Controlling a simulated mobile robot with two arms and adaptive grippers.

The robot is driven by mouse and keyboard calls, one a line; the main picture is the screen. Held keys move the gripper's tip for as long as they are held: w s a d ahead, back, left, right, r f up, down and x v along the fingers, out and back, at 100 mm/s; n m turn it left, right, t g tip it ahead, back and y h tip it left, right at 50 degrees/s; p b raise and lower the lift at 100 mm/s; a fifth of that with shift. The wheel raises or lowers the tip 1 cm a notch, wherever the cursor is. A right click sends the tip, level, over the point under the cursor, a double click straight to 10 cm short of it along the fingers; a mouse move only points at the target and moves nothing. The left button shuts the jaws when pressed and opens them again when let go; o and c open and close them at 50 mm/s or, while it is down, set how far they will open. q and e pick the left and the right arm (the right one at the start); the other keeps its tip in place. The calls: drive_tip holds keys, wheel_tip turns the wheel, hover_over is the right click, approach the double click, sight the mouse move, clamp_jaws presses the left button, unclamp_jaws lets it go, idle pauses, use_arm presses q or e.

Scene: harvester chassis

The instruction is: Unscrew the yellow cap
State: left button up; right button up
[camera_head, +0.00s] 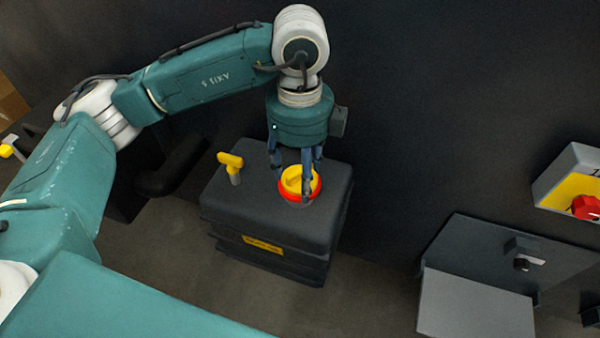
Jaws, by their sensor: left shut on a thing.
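The yellow cap (294,180) sits in a red ring (316,189) on top of a dark grey box-shaped tank (262,218). My left gripper (297,181) points down from above, with its fingers around the cap. It is shut on the cap, and the fingers hide part of the cap's rim. Whether the cap is raised from the ring cannot be told. My right gripper is not in view.
A yellow-handled dipstick or lever (231,163) stands on the tank, left of the cap. A grey panel with a black switch (522,262) is at the lower right. A grey-yellow box with a red knob (586,207) is at the right edge.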

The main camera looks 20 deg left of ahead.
sight(300, 169)
use_arm(q)
drive_tip(key=n, duration=0.6)
drive_tip(key=shift+n, duration=0.4)
drive_tip(key=n+p, duration=0.1)
drive_tip(key=p, duration=0.6)
drive_tip(key=shift+w+r+n+p, duration=0.1)
drive_tip(key=shift+r+n+p, duration=0.25)
drive_tip(key=shift+n, duration=0.05)
drive_tip(key=shift+f, duration=0.3)
drive_tip(key=shift+r+p, duration=1.25)
drive_tip(key=shift+r, duration=1)
